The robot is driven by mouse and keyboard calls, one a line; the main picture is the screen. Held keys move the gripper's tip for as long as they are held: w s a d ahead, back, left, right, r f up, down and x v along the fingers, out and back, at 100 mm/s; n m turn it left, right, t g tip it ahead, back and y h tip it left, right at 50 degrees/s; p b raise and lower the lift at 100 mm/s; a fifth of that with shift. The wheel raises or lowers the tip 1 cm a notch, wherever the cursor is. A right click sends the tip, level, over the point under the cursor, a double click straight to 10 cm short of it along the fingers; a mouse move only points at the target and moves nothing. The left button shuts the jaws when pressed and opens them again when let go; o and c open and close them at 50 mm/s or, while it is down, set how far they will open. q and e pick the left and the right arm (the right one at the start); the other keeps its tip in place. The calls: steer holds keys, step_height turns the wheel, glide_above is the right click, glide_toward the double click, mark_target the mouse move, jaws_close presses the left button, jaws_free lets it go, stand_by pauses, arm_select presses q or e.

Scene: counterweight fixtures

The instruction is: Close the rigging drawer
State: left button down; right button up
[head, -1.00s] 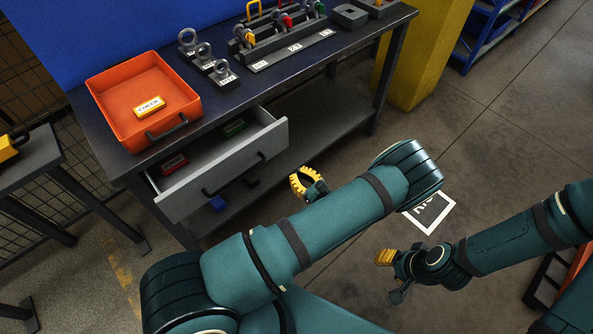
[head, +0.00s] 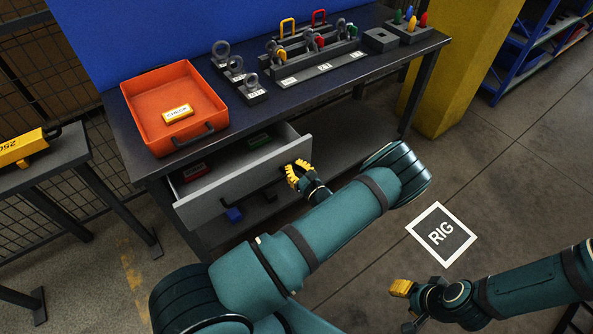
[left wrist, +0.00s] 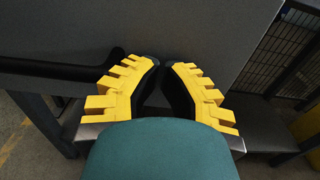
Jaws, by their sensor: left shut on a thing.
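The grey rigging drawer (head: 240,187) under the dark workbench stands open. My left gripper (head: 293,172) is at the right part of the drawer's front face. In the left wrist view its yellow-ridged fingers (left wrist: 161,85) are close together against the grey front.
On the workbench (head: 240,118) are an orange tray (head: 150,140) with a yellow block, ringed weights, and a rack (head: 310,65). A blue item (head: 234,214) sits below the drawer. A side stand (head: 60,160) is at left. The floor by the RIG mark (head: 441,234) is clear.

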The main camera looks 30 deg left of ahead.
arm_select(q)
steer(key=b+x, duration=0.2)
steer(key=x, duration=1)
steer(key=shift+w+a, duration=0.15)
steer(key=shift+a, duration=0.15)
steer(key=shift+w+a, duration=0.15)
steer(key=shift+a, duration=0.1)
steer(key=shift+r, duration=0.15)
arm_select(e)
steer(key=shift+w+d+f, duration=0.1)
steer(key=shift+w+f, duration=0.05)
steer(key=shift+f, duration=0.8)
arm_select(q)
steer(key=shift+a, duration=0.1)
steer(key=shift+d, duration=0.45)
steer(key=v, duration=0.5)
steer(key=shift+s+d+r+p, duration=0.1)
steer(key=shift+s+d+p, duration=0.2)
steer(key=shift+s+p, duration=0.1)
steer(key=p+v, duration=0.1)
steer(key=v, duration=0.7)
steer(key=shift+f, duration=0.3)
arm_select(e)
steer(key=shift+s+d+r, duration=0.2)
steer(key=shift+s+r, duration=0.25)
steer(key=shift+s, duration=0.15)
steer(key=shift+s+d+r, duration=0.15)
steer(key=shift+s+r, duration=0.25)
steer(key=shift+s, duration=0.2)
